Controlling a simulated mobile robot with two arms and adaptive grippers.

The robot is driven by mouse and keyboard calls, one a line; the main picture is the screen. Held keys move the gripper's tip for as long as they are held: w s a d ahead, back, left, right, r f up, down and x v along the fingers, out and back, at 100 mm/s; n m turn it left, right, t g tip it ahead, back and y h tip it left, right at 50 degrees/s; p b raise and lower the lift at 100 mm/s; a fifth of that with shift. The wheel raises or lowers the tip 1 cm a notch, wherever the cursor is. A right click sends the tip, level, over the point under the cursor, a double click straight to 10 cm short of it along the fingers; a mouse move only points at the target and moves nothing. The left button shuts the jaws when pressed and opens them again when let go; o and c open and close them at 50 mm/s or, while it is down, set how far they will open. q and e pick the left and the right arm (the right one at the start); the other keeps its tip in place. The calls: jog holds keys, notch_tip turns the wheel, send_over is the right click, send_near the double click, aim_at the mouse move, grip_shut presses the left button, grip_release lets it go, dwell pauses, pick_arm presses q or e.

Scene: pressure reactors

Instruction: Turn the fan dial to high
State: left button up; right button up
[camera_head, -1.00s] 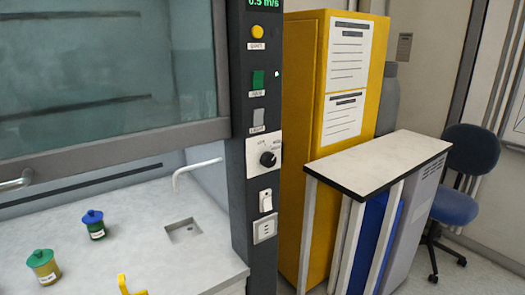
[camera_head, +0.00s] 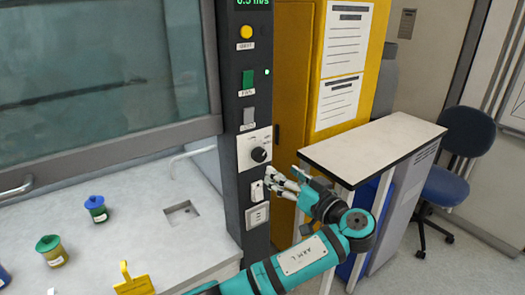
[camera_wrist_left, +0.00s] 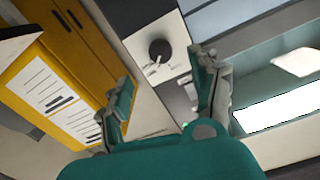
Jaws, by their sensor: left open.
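The fan dial (camera_head: 259,155) is a round black knob on a white plate, on the dark control post of the fume hood. Its scale labels are too small to read. The dial also shows in the left wrist view (camera_wrist_left: 159,50), with a pale pointer mark on it. My left gripper (camera_head: 272,176) is just below and to the right of the dial in the head view, open and empty. In the left wrist view its two fingers (camera_wrist_left: 160,85) stand apart, with the dial beyond them, not touching. My right gripper is not in view.
Below the dial are a white switch (camera_head: 257,190) and a socket (camera_head: 257,215). Above are a green button (camera_head: 248,80) and a yellow button (camera_head: 246,32). A yellow cabinet (camera_head: 295,75) and a white-topped table (camera_head: 385,145) stand to the right. Jars stand on the hood worktop (camera_head: 120,225).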

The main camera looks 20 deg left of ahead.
aim_at(261, 158)
pick_arm(q)
jog(key=p+x, duration=0.3)
jog(key=x, duration=0.6)
jog(key=shift+w+a+p, duration=0.25)
jog(key=shift+a+p, duration=0.1)
jog(key=shift+c, duration=0.3)
jog(key=c, duration=1.1)
